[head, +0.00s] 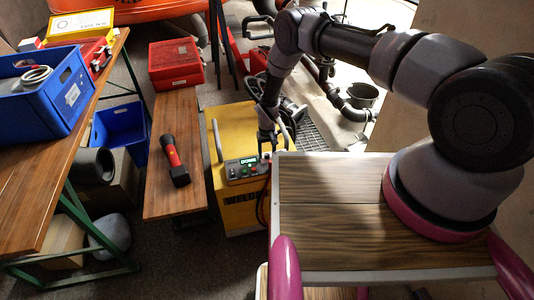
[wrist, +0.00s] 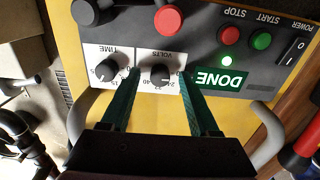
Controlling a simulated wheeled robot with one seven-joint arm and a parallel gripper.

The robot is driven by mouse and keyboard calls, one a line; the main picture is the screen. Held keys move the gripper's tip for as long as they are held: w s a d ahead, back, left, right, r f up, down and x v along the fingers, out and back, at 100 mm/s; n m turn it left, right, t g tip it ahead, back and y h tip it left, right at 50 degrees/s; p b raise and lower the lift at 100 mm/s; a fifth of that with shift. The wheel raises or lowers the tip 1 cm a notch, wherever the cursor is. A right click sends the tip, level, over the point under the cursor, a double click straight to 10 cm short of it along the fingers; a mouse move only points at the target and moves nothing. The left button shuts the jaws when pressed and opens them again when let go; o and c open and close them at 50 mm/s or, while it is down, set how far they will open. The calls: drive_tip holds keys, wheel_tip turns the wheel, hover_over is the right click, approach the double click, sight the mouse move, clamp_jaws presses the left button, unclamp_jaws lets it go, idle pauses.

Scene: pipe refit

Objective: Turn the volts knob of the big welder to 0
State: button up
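The big welder (head: 240,207) is a yellow box on the floor with a grey control panel on top. Its volts knob (wrist: 160,75) is a small dark knob on a white scale, seen upside down in the wrist view. I cannot read its setting for certain. My gripper (wrist: 159,72) points at the panel with one green finger on each side of the volts knob. A gap shows between each finger and the knob, so the gripper looks open. In the head view my gripper (head: 265,148) is over the panel, and the knob is too small to make out.
The time knob (wrist: 106,71) is close beside one finger. A green DONE display (wrist: 219,80), red stop button (wrist: 229,35), green start button (wrist: 261,41) and power switch (wrist: 296,49) share the panel. A wooden bench (head: 175,115) with a flashlight (head: 173,160) stands left of the welder.

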sight(267, 155)
wheel_tip(267, 155, up, 11)
idle(0.7)
idle(0.3)
